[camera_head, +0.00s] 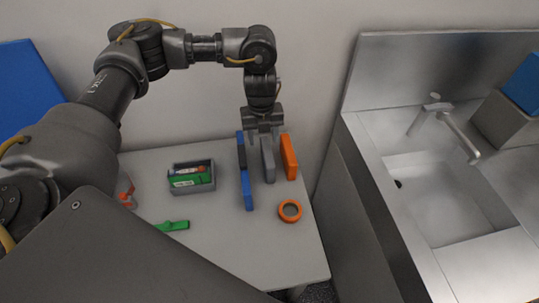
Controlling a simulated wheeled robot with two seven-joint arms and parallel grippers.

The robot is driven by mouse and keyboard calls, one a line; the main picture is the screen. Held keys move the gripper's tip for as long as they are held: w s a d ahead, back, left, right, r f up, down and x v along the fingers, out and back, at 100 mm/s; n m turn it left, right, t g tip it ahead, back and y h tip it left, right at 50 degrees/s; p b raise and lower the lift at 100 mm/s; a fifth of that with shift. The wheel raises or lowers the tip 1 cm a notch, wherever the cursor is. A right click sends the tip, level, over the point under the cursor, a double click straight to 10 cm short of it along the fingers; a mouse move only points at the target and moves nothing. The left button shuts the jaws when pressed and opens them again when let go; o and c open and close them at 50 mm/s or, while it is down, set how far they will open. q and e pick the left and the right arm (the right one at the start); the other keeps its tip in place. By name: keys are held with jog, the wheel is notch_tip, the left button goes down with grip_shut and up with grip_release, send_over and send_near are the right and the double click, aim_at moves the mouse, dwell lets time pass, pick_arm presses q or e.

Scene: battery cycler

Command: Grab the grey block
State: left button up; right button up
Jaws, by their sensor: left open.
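The grey block (268,165) stands on the table between a blue block (245,172) on its left and an orange block (289,158) on its right. My left gripper (265,137) reaches in from above and points down at the grey block's top. Its jaws are open, with one finger on either side of the block's upper end. The picture is too small to tell whether the fingers touch the block. My right gripper is not in view.
A grey bin (203,187) with small packages sits left on the table (225,240). A green piece (173,226) and an orange ring (290,210) lie nearer the front. A steel sink (430,195) stands at the right. The table's front middle is clear.

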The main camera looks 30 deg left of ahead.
aim_at(267, 151)
pick_arm(q)
jog(key=f, duration=0.2)
jog(key=d+f, duration=0.1)
jog(key=shift+s, duration=0.25)
jog(key=shift+w+a+f, duration=0.15)
jog(key=shift+w+f, duration=0.6)
jog(key=shift+w, duration=0.35)
jog(key=shift+s+a+f, duration=0.15)
jog(key=shift+s+f, duration=0.3)
jog(key=shift+f, duration=0.2)
jog(key=f, duration=0.3)
jog(key=shift+w+d, duration=0.2)
jog(key=shift+d, duration=0.05)
jog(key=shift+w+f, duration=0.1)
jog(key=shift+f, duration=0.15)
jog(key=shift+s+a+r, duration=0.15)
jog(key=shift+s, duration=0.05)
jog(key=shift+c, duration=0.8)
jog(key=c, duration=0.7)
jog(key=shift+c, duration=0.9)
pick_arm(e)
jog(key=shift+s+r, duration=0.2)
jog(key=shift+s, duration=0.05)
